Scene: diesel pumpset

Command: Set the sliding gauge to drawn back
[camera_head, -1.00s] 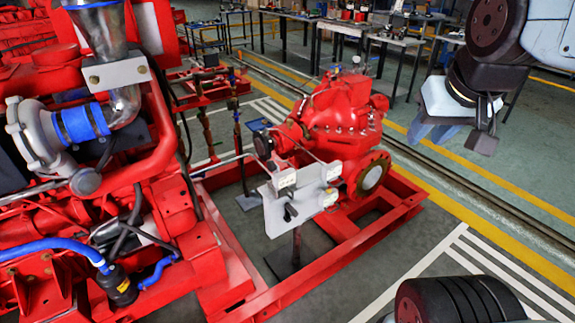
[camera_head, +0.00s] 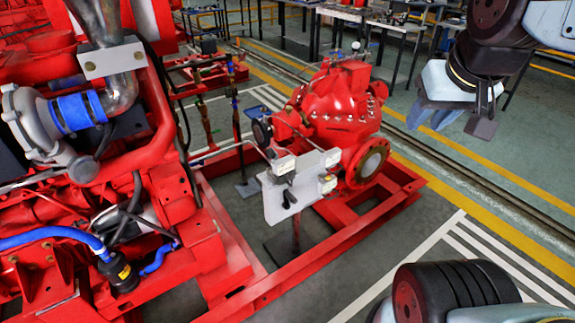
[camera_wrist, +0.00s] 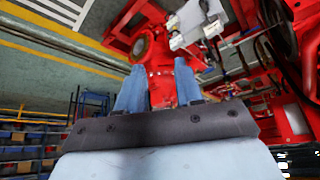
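A pale grey panel (camera_head: 294,190) stands on a post between the red engine and the red pump. It carries a black handle (camera_head: 288,198) and small white boxes, one at its upper left (camera_head: 283,165) and one at its right (camera_head: 327,183). I cannot tell which part is the sliding gauge or how it is set. The panel also shows at the top of the wrist view (camera_wrist: 198,22). My gripper (camera_head: 436,118) hangs at the upper right, well apart from the panel. In the wrist view its two blue fingers (camera_wrist: 159,70) are spread with nothing held between them.
The red engine (camera_head: 90,190) fills the left side. The red pump (camera_head: 340,105) stands behind the panel on a red base frame (camera_head: 300,270). Work tables (camera_head: 375,25) stand at the back.

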